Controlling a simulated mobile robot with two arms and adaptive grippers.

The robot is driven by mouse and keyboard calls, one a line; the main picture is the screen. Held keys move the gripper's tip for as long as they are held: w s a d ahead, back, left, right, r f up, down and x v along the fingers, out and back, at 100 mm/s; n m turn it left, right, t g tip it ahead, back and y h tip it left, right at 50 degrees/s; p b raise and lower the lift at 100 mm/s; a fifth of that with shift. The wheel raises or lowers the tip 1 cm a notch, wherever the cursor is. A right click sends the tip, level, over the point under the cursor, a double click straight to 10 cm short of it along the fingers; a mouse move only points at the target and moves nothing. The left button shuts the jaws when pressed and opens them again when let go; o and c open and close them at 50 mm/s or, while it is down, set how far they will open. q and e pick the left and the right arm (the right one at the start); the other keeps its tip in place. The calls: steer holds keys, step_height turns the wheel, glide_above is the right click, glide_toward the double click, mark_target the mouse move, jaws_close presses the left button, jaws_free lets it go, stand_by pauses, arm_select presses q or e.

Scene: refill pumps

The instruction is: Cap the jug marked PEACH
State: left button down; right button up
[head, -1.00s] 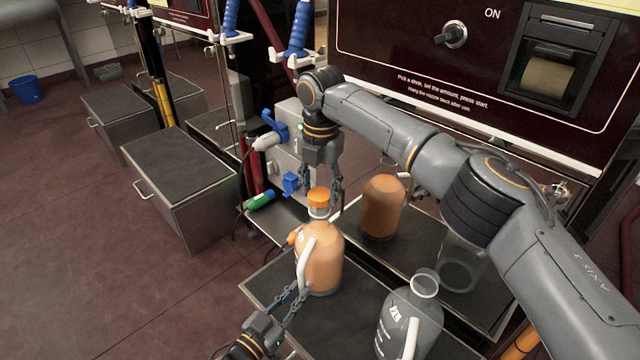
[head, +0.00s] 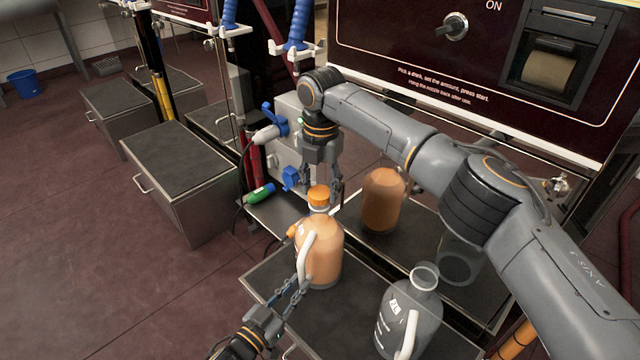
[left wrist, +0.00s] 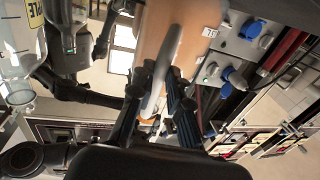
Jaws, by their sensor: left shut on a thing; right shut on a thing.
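A jug of orange-peach liquid (head: 322,262) stands upright on the near dark platform; its label is turned partly away and unreadable. My left gripper (head: 300,285) is shut on its pale handle (head: 304,256); the handle also shows between the fingers in the left wrist view (left wrist: 164,72). An orange cap (head: 318,194) is at the top of the jug's neck, upright. My right gripper (head: 322,188) comes down from above and is shut on the cap, its fingers partly behind it. I cannot tell whether the cap is fully seated.
A clear empty jug (head: 408,318) stands at right on the near platform. A green-tipped nozzle (head: 260,194) and blue fittings (head: 291,179) are just left and behind.

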steer(key=shift+f, duration=0.3)
